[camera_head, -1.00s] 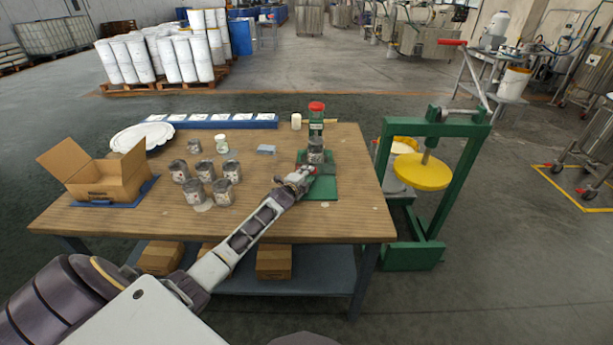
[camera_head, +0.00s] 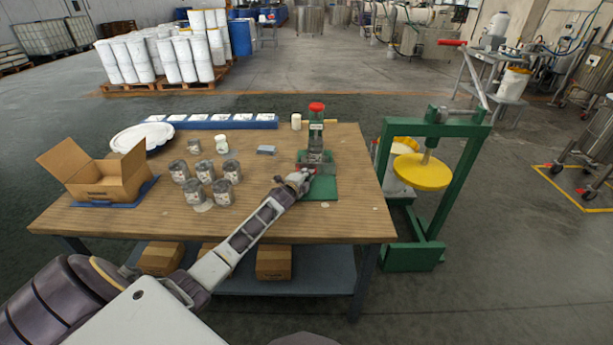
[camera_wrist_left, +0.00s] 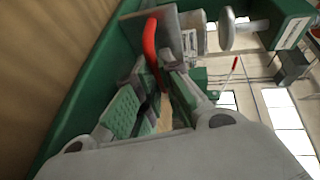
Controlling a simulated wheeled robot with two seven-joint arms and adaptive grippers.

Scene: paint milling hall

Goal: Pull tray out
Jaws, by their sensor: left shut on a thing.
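A green press-like device (camera_head: 316,135) with a red top stands on a green base plate (camera_head: 322,195) at the table's right side. Low on it is a grey metal tray (camera_head: 325,168), partly hidden behind my left gripper (camera_head: 304,179). In the left wrist view, a red handle (camera_wrist_left: 151,45) runs down between the fingers of my left gripper (camera_wrist_left: 158,88), in front of the tray's grey plate (camera_wrist_left: 182,35). The left gripper is shut on this red handle. The exact contact is partly hidden by the fingers. My right gripper is not in view.
Several grey cans (camera_head: 203,180) and an open cardboard box (camera_head: 105,178) stand on the wooden table (camera_head: 270,220), left of my arm. A small grey-blue block (camera_head: 266,150) lies near the device. A green stand with a yellow disc (camera_head: 423,172) is right of the table.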

